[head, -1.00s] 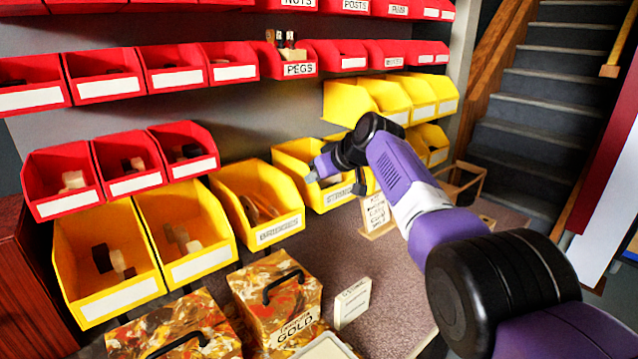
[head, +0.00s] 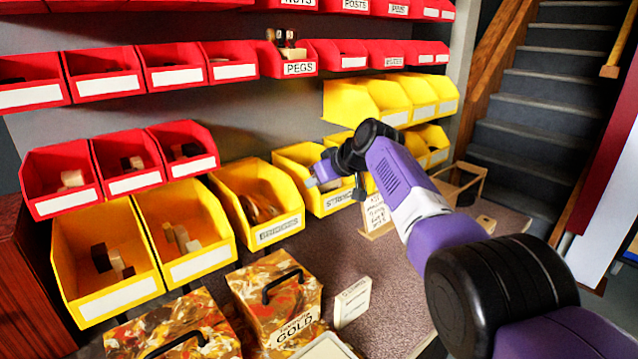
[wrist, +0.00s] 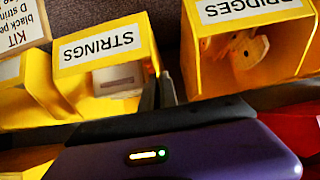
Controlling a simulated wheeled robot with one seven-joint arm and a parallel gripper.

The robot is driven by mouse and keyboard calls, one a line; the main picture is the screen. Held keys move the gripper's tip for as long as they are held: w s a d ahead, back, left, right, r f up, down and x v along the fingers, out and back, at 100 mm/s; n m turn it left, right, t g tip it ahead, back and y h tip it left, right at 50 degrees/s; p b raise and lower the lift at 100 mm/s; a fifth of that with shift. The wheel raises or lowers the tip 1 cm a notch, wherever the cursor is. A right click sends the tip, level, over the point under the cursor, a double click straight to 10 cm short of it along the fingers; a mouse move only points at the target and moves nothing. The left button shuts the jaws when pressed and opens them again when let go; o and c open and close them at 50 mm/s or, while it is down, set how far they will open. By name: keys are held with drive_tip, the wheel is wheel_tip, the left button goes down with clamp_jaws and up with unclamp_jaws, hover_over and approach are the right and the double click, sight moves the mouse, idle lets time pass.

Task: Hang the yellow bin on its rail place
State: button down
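The yellow BRIDGES bin (head: 246,222) hangs close on the left. More yellow bins (head: 392,98) are above and behind my wrist. A small KIT card (head: 376,214) stands just right of the bin. Marbled boxes (head: 277,300) stand on the bench in front.

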drive_tip(key=shift+f, duration=0.15)
drive_tip(key=c, duration=1.6)
unclamp_jaws()
drive_tip(key=shift+o, duration=0.2)
drive_tip(key=shift+f, duration=0.15)
